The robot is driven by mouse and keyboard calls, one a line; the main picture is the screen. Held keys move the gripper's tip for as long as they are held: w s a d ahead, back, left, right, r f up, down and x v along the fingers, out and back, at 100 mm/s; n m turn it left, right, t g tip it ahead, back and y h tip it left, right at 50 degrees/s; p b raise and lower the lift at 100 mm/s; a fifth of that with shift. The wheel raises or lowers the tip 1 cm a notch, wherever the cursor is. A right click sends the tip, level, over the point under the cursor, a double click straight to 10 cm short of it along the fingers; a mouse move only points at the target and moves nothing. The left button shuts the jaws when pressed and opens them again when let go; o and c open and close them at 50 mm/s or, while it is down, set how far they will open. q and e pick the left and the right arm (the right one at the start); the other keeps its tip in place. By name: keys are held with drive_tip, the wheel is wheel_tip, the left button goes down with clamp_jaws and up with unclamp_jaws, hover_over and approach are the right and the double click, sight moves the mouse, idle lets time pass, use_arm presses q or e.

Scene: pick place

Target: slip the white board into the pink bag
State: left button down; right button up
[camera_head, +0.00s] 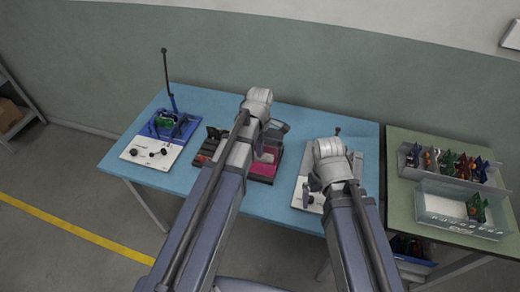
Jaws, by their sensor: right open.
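A pink item (264,169), probably the pink bag, lies in a dark tray at the middle of the blue table. My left gripper (269,150) is above this tray; its fingers are too small and covered to tell whether they are open or shut. I cannot make out a white board for certain; a small pale patch shows by the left gripper over the pink item. My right gripper (312,190) is open, low over a white-based fixture (300,197) at the table's right, which my arm partly hides.
A blue fixture (185,130) with a green board and a tall thin post stands at the left, by a white panel (150,152). On the green table at right are a grey rack (410,160) of coloured boards and a clear bin (440,222). A shelf is far left.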

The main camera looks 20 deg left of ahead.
use_arm(q)
drive_tip(key=shift+f+b, duration=0.95)
drive_tip(key=shift+f, duration=0.05)
idle(0.4)
idle(0.4)
drive_tip(key=c, duration=1)
unclamp_jaws()
drive_tip(key=c, duration=0.3)
drive_tip(key=shift+r, duration=0.2)
wheel_tip(320, 180, up, 8)
drive_tip(key=p, duration=0.8)
drive_tip(key=shift+f, duration=0.1)
drive_tip(key=shift+f, duration=0.1)
